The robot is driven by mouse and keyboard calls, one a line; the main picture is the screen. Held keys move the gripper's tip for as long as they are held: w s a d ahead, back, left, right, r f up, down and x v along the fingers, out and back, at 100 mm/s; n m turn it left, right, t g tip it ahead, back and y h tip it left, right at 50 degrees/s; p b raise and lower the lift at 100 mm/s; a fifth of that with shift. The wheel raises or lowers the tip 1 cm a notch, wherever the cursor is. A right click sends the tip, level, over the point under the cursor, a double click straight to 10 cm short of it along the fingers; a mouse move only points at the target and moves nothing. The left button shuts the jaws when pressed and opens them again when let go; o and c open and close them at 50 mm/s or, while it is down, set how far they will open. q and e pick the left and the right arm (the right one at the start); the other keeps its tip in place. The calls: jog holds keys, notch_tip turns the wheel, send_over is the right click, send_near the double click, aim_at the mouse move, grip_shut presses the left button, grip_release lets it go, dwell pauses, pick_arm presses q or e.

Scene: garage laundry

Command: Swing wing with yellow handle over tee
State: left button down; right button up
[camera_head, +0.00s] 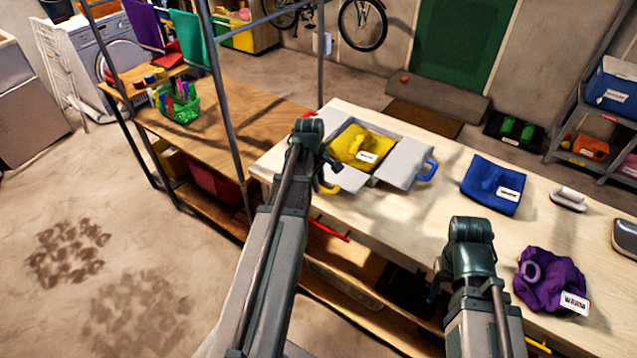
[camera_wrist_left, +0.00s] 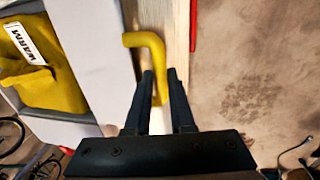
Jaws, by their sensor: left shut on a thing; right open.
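The yellow tee (camera_head: 372,147) lies on a grey-white folding board, with a "WARM" tag on it; it also shows in the wrist view (camera_wrist_left: 45,75). The wing with the yellow handle (camera_head: 346,178) is at the near left side of the tee, partly hidden by my left arm. My left gripper (camera_head: 328,176) is shut on the yellow handle (camera_wrist_left: 149,50), which sticks up between its fingers in the wrist view. The tee's yellow front is uncovered. My right gripper (camera_head: 440,284) is open and empty near the table's front edge.
Another wing (camera_head: 403,163) with a blue handle (camera_head: 428,170) lies open right of the tee. A folded blue garment (camera_head: 490,186), a crumpled purple garment (camera_head: 546,283) and a white brush-like object (camera_head: 568,199) lie further right. A metal post (camera_head: 228,110) stands left of my left arm.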

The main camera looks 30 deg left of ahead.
aim_at(328, 178)
pick_arm(q)
jog(key=shift+w+r+g+p, duration=0.25)
jog(key=shift+r+g+p, duration=0.05)
jog(key=shift+r+p, duration=0.3)
jog(key=w+r+p, duration=0.5)
jog(key=r+p, duration=0.3)
jog(key=w+d+g, duration=0.1)
jog(key=w+g, duration=0.2)
jog(key=w, duration=1.3)
jog(key=shift+d+g, duration=0.3)
